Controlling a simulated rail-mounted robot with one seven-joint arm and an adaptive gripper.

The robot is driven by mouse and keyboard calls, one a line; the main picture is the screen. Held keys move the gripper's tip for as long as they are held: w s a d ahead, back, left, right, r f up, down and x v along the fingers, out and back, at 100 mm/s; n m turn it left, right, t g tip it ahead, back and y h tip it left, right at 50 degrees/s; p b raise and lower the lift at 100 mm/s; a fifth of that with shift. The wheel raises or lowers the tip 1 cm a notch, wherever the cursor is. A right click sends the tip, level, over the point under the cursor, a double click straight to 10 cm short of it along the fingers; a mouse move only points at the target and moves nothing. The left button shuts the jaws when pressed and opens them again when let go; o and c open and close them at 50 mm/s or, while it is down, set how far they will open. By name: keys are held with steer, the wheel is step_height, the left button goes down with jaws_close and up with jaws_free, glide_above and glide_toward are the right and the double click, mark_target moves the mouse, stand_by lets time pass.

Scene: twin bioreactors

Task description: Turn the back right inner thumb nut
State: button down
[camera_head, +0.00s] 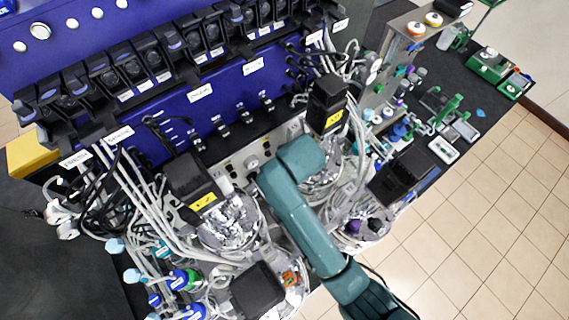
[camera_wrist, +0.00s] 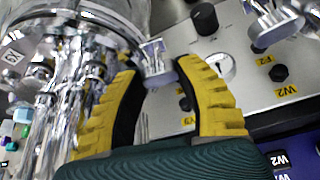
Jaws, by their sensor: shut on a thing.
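In the wrist view, my gripper (camera_wrist: 157,66) has yellow ribbed fingers closed from both sides on a shiny metal thumb nut (camera_wrist: 154,56). The nut's flat wing sits between the fingertips, beside a chrome vessel (camera_wrist: 60,80) on the left. A second metal thumb nut (camera_wrist: 277,24) shows at the upper right, clear of the fingers. In the head view, my teal arm reaches in between two foil-covered vessels, and its wrist hides the gripper and the held nut.
A grey panel (camera_wrist: 256,85) with black knobs (camera_wrist: 205,18) and yellow labels lies behind the fingers. In the head view, a left vessel (camera_head: 232,225) and a right vessel (camera_head: 322,180) with black motor heads (camera_head: 328,98) crowd the arm. Tubes and cables run close by.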

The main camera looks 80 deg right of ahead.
steer(key=shift+f+m+g, duration=0.1)
steer(key=shift+m+g, duration=0.3)
steer(key=shift+m, duration=0.4)
steer(key=c, duration=0.6)
jaws_free()
steer(key=v, duration=1.2)
steer(key=shift+a, duration=0.15)
